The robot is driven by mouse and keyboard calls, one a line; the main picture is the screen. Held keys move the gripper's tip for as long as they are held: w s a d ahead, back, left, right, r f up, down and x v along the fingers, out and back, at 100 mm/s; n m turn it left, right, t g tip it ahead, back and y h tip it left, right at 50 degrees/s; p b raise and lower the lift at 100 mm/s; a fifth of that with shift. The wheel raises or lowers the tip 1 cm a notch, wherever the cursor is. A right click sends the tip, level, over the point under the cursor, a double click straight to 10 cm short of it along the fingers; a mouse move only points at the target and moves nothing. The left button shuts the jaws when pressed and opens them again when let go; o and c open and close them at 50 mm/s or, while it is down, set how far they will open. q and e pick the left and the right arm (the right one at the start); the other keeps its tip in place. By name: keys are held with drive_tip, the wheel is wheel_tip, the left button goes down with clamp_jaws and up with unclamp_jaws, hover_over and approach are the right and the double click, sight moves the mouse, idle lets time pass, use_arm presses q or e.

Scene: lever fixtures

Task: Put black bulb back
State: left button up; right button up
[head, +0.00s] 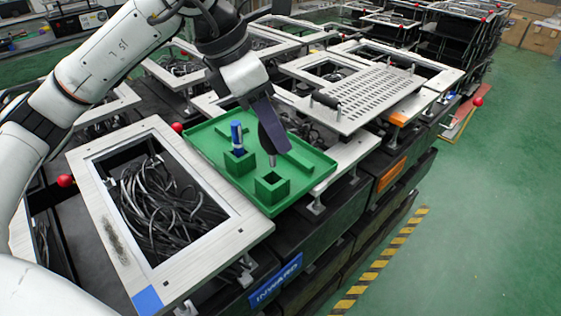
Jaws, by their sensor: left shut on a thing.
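A green tray (215,165) lies on the metal frames and carries two square green sockets. A blue bulb (237,134) stands upright in the left socket (240,162). The right, nearer socket (272,187) shows an open dark top. My left gripper (267,128) points down over the tray, shut on the black bulb (272,160). The bulb's metal lower end shows just behind and above the right socket. Fingers hide most of its upper part. I cannot tell whether the tip touches anything. My right gripper is not in view.
A grey frame with black cables (165,205) lies left of the tray. A perforated metal plate (362,97) with black handles lies to the right. Red balls (66,181) stick out at the sides. Green floor (480,220) is clear at right.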

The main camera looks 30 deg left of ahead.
sight(270, 154)
use_arm(q)
drive_tip(key=f, duration=0.2)
drive_tip(key=shift+s+f, duration=0.25)
drive_tip(key=shift+f, duration=0.15)
wheel_tip(270, 154, down, 4)
drive_tip(key=shift+w+f, duration=0.1)
drive_tip(key=o, duration=0.7)
drive_tip(key=v, duration=1.2)
